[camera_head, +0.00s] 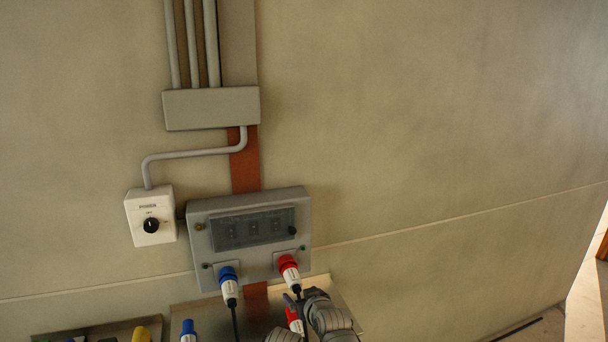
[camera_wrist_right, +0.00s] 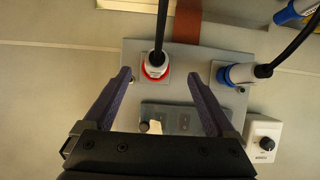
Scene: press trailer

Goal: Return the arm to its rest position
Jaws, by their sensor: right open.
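My right gripper (camera_head: 297,303) is at the bottom of the head view, just below the red plug (camera_head: 289,268), with part of my grey arm beside it. In the right wrist view my right gripper (camera_wrist_right: 158,75) is open. Its two dark fingers stand apart, with nothing gripped between them. The red plug (camera_wrist_right: 155,68) shows between and beyond the fingertips, seated in the grey socket panel (camera_head: 204,220) with its black cable hanging. My left gripper does not show.
A blue plug (camera_head: 228,284) sits in the panel's left socket. A white power switch box (camera_head: 150,216) is on the wall. Below, a metal shelf (camera_head: 190,310) holds a second blue connector (camera_head: 188,329); another red connector (camera_head: 294,318) is near my gripper. The wall at right is bare.

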